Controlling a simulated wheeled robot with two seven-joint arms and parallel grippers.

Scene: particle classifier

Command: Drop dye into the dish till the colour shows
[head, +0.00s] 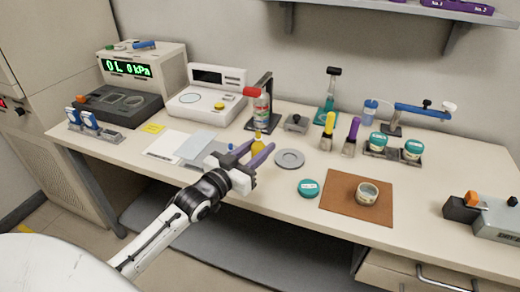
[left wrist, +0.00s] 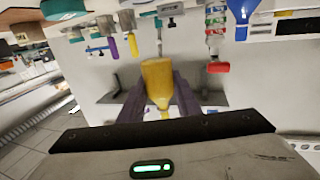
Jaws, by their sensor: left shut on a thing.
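My left gripper (head: 259,152) is shut on a small yellow dropper bottle (head: 257,143). The bottle also shows between the purple fingers in the left wrist view (left wrist: 158,80). The fingers hide part of it in the head view. An open round dish (head: 367,187) with a pale rim stands on a brown mat (head: 340,204), to the right of the gripper and apart from it. A teal lid (head: 308,188) lies on the table just left of the mat. My right gripper is not in view.
A grey round plate (head: 289,158) lies right of the gripper. The table between plate and mat is mostly clear.

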